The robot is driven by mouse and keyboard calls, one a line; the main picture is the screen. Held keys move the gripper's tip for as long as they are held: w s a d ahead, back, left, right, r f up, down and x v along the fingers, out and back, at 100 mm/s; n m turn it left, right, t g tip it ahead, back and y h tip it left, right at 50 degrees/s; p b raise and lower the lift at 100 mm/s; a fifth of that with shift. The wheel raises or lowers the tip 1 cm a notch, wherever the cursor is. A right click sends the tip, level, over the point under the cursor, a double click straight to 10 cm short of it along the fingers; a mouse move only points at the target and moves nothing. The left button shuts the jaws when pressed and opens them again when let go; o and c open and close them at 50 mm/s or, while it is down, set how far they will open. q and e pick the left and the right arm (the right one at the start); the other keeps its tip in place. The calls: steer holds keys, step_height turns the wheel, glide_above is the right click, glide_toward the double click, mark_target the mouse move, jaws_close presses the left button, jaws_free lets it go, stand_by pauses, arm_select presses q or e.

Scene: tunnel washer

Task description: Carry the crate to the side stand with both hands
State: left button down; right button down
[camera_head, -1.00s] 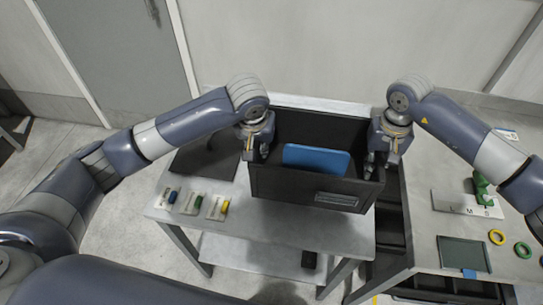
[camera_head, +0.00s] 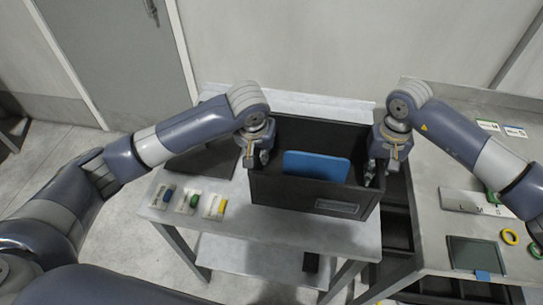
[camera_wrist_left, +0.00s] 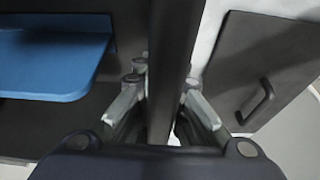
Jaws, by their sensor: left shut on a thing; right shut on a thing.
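The crate (camera_head: 290,195) is a dark open box with a label frame on its front wall and a blue board (camera_head: 315,166) inside. My left gripper (camera_head: 257,160) is shut on its left wall. In the left wrist view the left gripper (camera_wrist_left: 162,105) has a finger on each side of that wall (camera_wrist_left: 172,65). My right gripper (camera_head: 377,172) is shut on the right wall. The crate is about level, over a light metal stand (camera_head: 300,232) with a lower shelf. I cannot tell whether its bottom touches the top.
A dark plate (camera_head: 205,163) with a handle (camera_wrist_left: 258,102) lies left of the crate. Several colored pieces (camera_head: 193,200) sit at the stand's front left. At right, a bench (camera_head: 430,220) holds a lettered plate (camera_head: 470,206), rings (camera_head: 510,237) and a dark panel (camera_head: 468,252).

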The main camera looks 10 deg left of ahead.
arm_select(q)
steer(key=c, duration=1.7)
jaws_free()
arm_select(e)
steer(key=c, duration=1.8)
jaws_free()
arm_select(q)
steer(key=shift+o, duration=0.2)
arm_select(e)
steer(key=shift+o, duration=0.2)
arm_select(q)
steer(key=v, duration=1.1)
steer(key=shift+s+r, duration=0.1)
steer(key=shift+r, duration=0.15)
steer(key=shift+s+r, duration=0.1)
steer(key=shift+r, duration=0.1)
arm_select(e)
steer(key=shift+r, duration=0.15)
step_height(320, 180, up, 12)
steer(key=shift+f, duration=0.1)
arm_select(q)
steer(key=shift+r, duration=0.1)
